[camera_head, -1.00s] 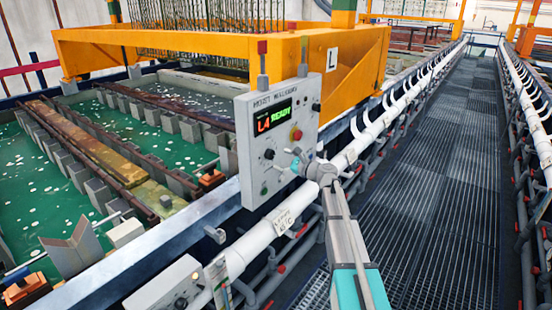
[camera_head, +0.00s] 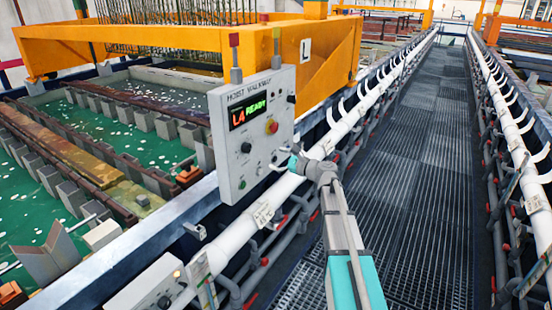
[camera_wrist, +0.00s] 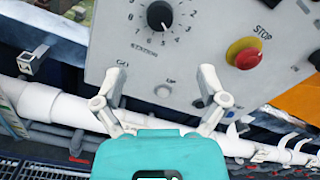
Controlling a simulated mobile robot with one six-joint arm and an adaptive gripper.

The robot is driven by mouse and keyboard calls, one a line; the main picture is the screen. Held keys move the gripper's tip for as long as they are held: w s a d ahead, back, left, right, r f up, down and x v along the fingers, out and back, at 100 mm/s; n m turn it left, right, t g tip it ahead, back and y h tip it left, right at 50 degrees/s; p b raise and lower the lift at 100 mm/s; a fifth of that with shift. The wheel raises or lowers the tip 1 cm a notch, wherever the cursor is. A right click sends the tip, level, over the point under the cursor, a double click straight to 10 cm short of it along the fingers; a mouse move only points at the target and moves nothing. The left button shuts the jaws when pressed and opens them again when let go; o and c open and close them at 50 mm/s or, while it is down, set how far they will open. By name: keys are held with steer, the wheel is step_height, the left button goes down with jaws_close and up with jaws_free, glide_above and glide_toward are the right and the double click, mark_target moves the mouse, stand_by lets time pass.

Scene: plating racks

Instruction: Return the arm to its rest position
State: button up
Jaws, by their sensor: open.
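My gripper (camera_head: 282,163) is at the end of my arm, by the lower right of the grey control box (camera_head: 232,149). In the wrist view my gripper (camera_wrist: 163,76) has its two fingers spread wide, with nothing between them. The box's panel (camera_wrist: 200,50) fills the top of that view, behind the fingertips. It carries a black dial (camera_wrist: 160,15), a red stop button (camera_wrist: 244,53) on a yellow ring, and small buttons marked GO and UP. I cannot tell whether a fingertip touches the panel. In the head view, the box's display (camera_head: 248,111) reads "L4 READY".
A white pipe (camera_head: 268,208) with hooks runs along the walkway just below the box. The grated walkway (camera_head: 415,170) to the right is clear. Green tanks (camera_head: 85,122) lie to the left, under an orange hoist frame (camera_head: 150,47). A second piped rail (camera_head: 512,130) borders the right.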

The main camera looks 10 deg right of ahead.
steer(key=s+a+f+n+g+h, duration=0.2)
steer(key=s+a+f+n+g, duration=0.2)
steer(key=s+f+n, duration=0.3)
steer(key=s+a+f+n+g+h, duration=0.35)
steer(key=s+a+f+n, duration=0.2)
steer(key=s, duration=0.25)
steer(key=s+d+f+n+g+h, duration=0.2)
steer(key=s+f+n+h, duration=0.1)
steer(key=s, duration=0.5)
steer(key=s+d+f+n+g+h, duration=0.3)
steer(key=s+n+h, duration=0.1)
steer(key=s, duration=0.4)
steer(key=shift+d+n, duration=0.2)
steer(key=shift+n, duration=0.55)
jaws_close()
stand_by(0.4)
stand_by(1.2)
